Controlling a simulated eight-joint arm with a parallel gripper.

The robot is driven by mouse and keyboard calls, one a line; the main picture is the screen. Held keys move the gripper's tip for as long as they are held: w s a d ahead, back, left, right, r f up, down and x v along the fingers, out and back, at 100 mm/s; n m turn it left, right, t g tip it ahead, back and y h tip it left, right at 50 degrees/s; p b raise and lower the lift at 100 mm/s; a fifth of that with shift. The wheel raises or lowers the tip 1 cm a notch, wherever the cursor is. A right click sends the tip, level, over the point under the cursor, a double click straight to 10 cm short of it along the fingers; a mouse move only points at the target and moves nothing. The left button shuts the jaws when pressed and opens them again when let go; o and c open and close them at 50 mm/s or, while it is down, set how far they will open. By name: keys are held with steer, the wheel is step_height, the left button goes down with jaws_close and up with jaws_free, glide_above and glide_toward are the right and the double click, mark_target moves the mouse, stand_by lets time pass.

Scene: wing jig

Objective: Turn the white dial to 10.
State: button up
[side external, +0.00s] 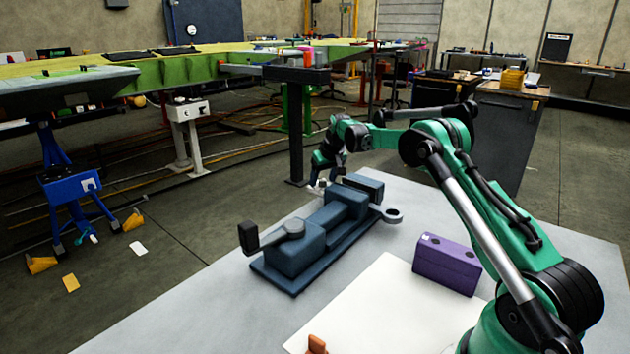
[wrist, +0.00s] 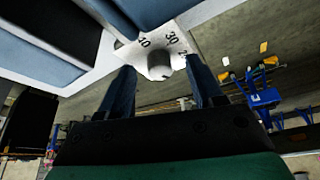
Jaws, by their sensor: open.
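The white dial (wrist: 159,65) is a small round knob in the wrist view, on a white plate (wrist: 129,55) marked with numbers; 10 and 30 read clearly, and another at the right is partly hidden by a finger. I cannot tell which number the dial points at. My gripper (wrist: 161,75) is open, with one blue finger on each side of the dial; whether either finger touches it is unclear. In the side view my gripper (side external: 320,186) is low behind the blue vise, at the far edge of the table, and the dial cannot be made out clearly.
The blue vise (side external: 295,252) stands on the grey table (side external: 225,290) right beside my gripper. A purple block (side external: 446,264) and a white sheet (side external: 385,310) lie nearer. An orange piece (side external: 317,345) sits at the front. Floor lies beyond the table edge.

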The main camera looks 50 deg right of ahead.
jaws_close()
steer(key=m+g+h, duration=0.1)
steer(key=m, duration=0.3)
steer(key=shift+w+a+m, duration=0.1)
steer(key=shift+m, duration=0.2)
jaws_free()
steer(key=shift+r, duration=0.15)
steer(key=shift+v, duration=2.7)
steer(key=shift+a, duration=0.15)
